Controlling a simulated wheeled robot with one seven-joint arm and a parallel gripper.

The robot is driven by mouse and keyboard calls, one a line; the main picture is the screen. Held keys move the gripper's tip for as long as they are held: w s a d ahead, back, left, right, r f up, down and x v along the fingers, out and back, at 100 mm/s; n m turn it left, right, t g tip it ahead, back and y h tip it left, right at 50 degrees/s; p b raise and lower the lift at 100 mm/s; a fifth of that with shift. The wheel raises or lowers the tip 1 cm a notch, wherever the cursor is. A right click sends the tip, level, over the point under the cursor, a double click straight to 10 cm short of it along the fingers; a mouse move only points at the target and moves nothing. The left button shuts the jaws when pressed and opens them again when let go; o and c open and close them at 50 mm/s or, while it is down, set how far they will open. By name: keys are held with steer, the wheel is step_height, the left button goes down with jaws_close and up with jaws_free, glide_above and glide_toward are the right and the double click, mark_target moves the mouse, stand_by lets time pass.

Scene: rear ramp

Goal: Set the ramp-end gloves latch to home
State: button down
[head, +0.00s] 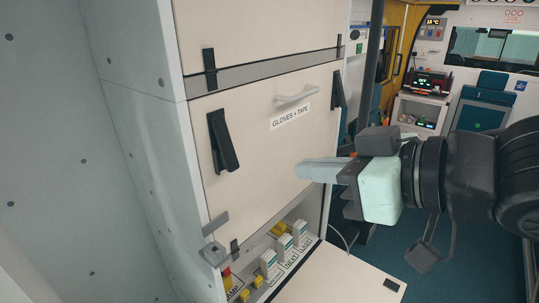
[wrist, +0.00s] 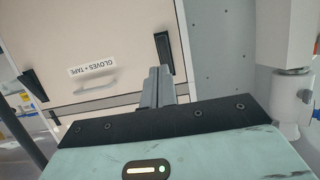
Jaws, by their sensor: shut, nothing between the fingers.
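The gloves door (head: 265,165) is a cream panel labelled "GLOVES + TAPE", with a pale handle (head: 297,95); it looks closed. A black latch (head: 222,142), beside the grey wall, has a lever slanting and standing out from the panel. It also shows in the wrist view (wrist: 163,52), just beyond my fingers. The other black latch (head: 338,90) is at the opposite edge, and in the wrist view (wrist: 33,79) at the left. No marking shows which is the ramp-end one. My gripper (head: 300,170) is shut and empty, in front of the door's lower right, apparently touching neither latch.
Below, a lower flap (head: 345,275) hangs open, baring a shelf with boxes (head: 285,246) and yellow items. A small metal bracket (head: 214,252) sits at the lower left. The dotted grey wall (head: 60,150) bounds the left side.

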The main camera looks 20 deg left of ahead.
mark_target(237, 167)
steer(key=p+x, duration=0.3)
steer(key=x, duration=0.9)
steer(key=shift+a+p, duration=0.2)
steer(key=shift+p, duration=0.15)
steer(key=shift+f, duration=0.1)
steer(key=f+y+b, duration=0.1)
steer(key=b, duration=0.4)
steer(key=a+f+t+y+b, duration=0.1)
steer(key=b, duration=0.5)
steer(key=shift+w+y, duration=0.2)
steer(key=shift+y, duration=0.2)
steer(key=shift+r, duration=0.45)
